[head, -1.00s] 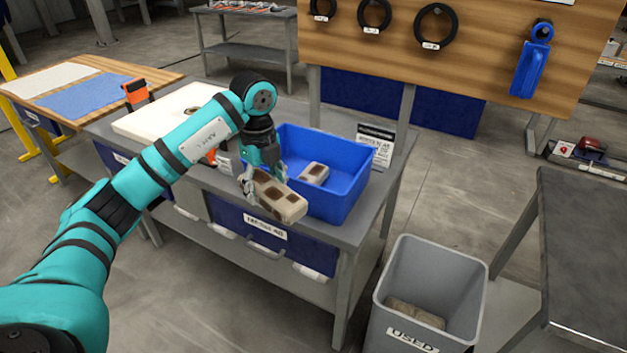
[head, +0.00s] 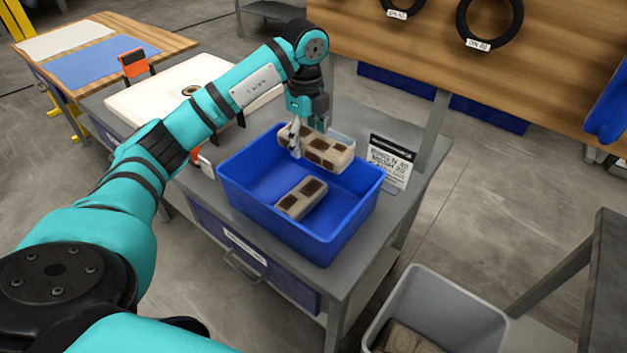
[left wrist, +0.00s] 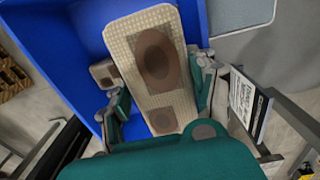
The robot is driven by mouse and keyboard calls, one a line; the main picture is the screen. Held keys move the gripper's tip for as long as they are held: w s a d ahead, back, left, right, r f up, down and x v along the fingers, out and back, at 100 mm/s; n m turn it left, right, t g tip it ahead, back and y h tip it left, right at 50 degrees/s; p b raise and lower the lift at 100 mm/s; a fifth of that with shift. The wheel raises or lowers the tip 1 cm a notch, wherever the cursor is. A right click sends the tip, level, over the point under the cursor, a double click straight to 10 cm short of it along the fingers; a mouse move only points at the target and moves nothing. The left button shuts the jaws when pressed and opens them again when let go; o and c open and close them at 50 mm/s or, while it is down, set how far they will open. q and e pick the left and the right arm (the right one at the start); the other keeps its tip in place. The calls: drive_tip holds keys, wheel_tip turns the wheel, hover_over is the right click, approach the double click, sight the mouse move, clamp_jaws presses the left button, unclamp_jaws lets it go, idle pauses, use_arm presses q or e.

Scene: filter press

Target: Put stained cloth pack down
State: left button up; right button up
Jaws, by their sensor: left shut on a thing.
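My left gripper (head: 309,137) is shut on a stained cloth pack (head: 328,152), beige with dark brown patches. It holds the pack above the back part of a blue bin (head: 247,193) on the grey bench. In the left wrist view the held pack (left wrist: 157,65) lies between the fingers, over the blue bin (left wrist: 52,37). A second stained pack (head: 300,198) lies on the bin floor, apart from the held one; it also shows in the left wrist view (left wrist: 104,72). My right gripper is not in view.
A printed sign (head: 390,162) stands right of the bin. A white board (head: 180,92) lies on the bench to the left. A grey waste bin (head: 470,305) with a pack in it stands on the floor at the lower right. Black rings (head: 490,22) hang on the wooden panel behind.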

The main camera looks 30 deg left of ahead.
sight(305, 137)
use_arm(q)
drive_tip(key=f, duration=0.4)
drive_tip(key=shift+s+f, duration=0.15)
drive_tip(key=shift+s, duration=0.25)
drive_tip(key=shift+f, duration=0.3)
drive_tip(key=shift+w+f, duration=0.1)
drive_tip(key=shift+f, duration=0.25)
wheel_tip(305, 137, down, 3)
drive_tip(key=shift+p, duration=0.4)
drive_tip(key=shift+f, duration=0.1)
drive_tip(key=o, duration=0.8)
drive_tip(key=shift+o, duration=0.7)
wheel_tip(305, 137, up, 12)
drive_tip(key=shift+r+b, duration=0.1)
drive_tip(key=shift+b, duration=0.45)
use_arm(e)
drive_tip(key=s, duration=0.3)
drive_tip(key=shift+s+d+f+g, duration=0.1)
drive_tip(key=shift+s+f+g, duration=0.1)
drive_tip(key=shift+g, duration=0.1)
